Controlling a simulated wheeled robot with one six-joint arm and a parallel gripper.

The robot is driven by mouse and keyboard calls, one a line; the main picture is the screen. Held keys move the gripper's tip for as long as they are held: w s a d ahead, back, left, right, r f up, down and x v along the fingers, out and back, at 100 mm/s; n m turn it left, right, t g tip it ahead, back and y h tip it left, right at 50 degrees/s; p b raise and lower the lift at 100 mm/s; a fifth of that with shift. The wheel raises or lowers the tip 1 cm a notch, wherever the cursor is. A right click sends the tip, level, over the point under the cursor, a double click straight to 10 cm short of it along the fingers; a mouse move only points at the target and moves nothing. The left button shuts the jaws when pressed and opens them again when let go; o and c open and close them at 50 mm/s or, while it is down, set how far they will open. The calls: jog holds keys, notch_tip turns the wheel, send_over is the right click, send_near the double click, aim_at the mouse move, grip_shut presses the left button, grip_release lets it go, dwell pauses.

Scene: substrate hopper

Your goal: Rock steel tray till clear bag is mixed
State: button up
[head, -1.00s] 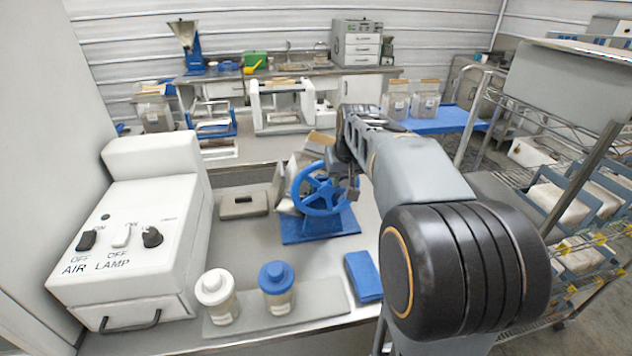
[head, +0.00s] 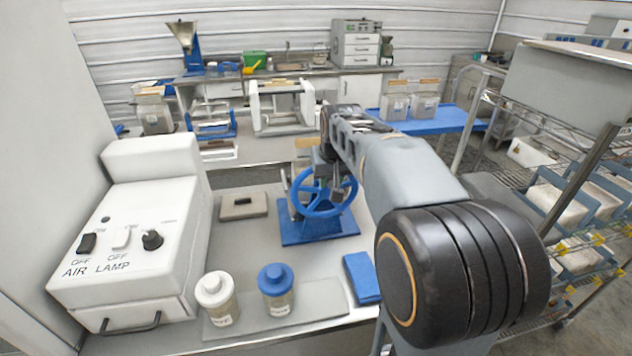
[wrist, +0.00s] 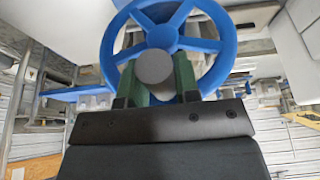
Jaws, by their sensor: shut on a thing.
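A blue spoked handwheel (head: 297,200) stands on a blue base plate (head: 293,236) on the bench. It also fills the top of the wrist view (wrist: 210,47). My gripper (wrist: 154,80) has its green fingers closed on either side of a round grey knob (wrist: 152,65) at the wheel. In the head view my gripper (head: 336,195) is partly hidden by my own arm. The steel tray and the clear bag cannot be made out now; the wheel and arm cover the space behind.
A white air lamp box (head: 140,235) stands at the left. A white-capped bottle (head: 217,305) and a blue-capped bottle (head: 276,290) stand in front on a grey mat. A wire rack (head: 590,150) borders the right.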

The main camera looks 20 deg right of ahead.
jog(key=shift+a+f+b, duration=0.55)
jog(key=shift+a+f, duration=0.25)
jog(key=shift+a, duration=1.4)
jog(key=shift+d+r+p, duration=0.2)
jog(key=shift+d+r, duration=0.1)
jog(key=shift+d, duration=0.4)
jog(key=shift+d+r+p, duration=0.25)
jog(key=shift+d, duration=0.5)
jog(key=shift+d+r+p, duration=0.2)
jog(key=shift+d+r, duration=0.1)
jog(key=shift+d, duration=0.4)
jog(key=o, duration=1.5)
notch_tip(320, 180, up, 8)
jog(key=p, duration=0.6)
